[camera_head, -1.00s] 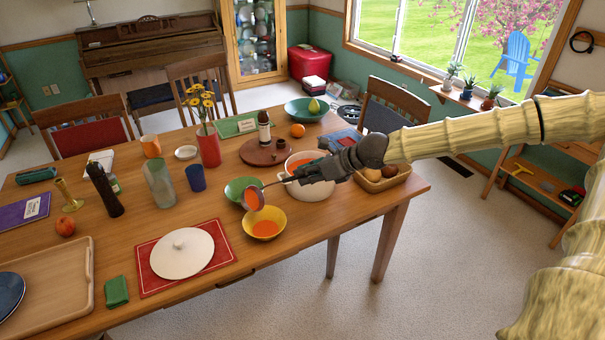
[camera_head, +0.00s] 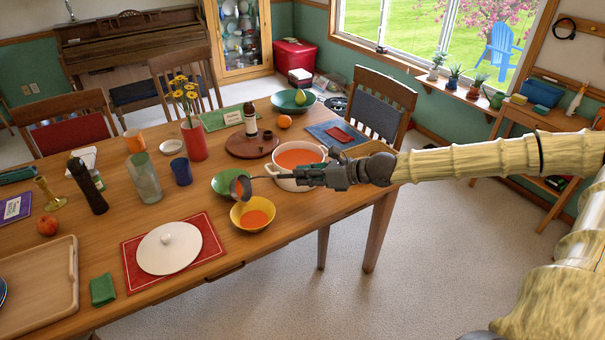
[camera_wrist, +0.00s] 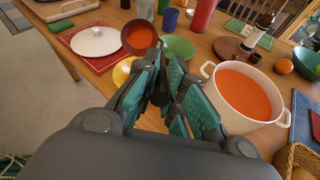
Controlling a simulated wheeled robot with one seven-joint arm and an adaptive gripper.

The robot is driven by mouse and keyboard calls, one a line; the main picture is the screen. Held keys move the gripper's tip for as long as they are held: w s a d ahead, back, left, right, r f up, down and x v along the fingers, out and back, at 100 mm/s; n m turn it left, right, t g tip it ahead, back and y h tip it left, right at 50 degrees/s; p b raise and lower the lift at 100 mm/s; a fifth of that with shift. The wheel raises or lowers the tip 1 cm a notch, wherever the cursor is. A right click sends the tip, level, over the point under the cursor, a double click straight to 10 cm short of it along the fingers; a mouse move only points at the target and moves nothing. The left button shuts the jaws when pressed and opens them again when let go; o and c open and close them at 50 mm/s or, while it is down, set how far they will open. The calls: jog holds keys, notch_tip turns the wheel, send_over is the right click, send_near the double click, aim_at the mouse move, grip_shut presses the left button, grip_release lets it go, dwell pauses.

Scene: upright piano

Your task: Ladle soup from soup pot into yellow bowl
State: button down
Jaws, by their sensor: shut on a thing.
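My gripper (camera_head: 318,176) is shut on the handle of the ladle (camera_head: 243,187), above the table's right part. In the wrist view its green-padded fingers (camera_wrist: 172,88) close around the dark handle. The ladle's bowl hangs above the far left rim of the yellow bowl and looks tilted; orange soup shows in it in the wrist view (camera_wrist: 139,38). The yellow bowl (camera_head: 270,207) holds orange soup; in the wrist view (camera_wrist: 122,74) it is mostly hidden by ladle and fingers. The white soup pot (camera_head: 288,184), with orange soup inside, stands behind my gripper.
A green bowl (camera_head: 222,183) sits just behind the ladle. A white lid (camera_head: 168,250) lies on a red mat (camera_head: 131,272) to the left. A blue cup (camera_head: 181,172), a glass vase (camera_head: 145,178) and a red vase (camera_head: 194,141) stand farther back. A basket (camera_wrist: 290,160) is near the pot.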

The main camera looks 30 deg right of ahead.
jog(key=shift+t+y, duration=0.8)
jog(key=shift+t, duration=0.1)
jog(key=shift+s+d+f+b, duration=0.3)
jog(key=shift+f+b, duration=0.15)
jog(key=shift+f, duration=0.2)
jog(key=shift+s+d+f+b, duration=0.2)
jog(key=shift+d+f+b, duration=0.05)
jog(key=shift+f+b, duration=0.3)
jog(key=shift+s+d+f+b, duration=0.3)
jog(key=shift+f+b, duration=0.1)
jog(key=shift+f, duration=0.3)
jog(key=shift+r, duration=0.1)
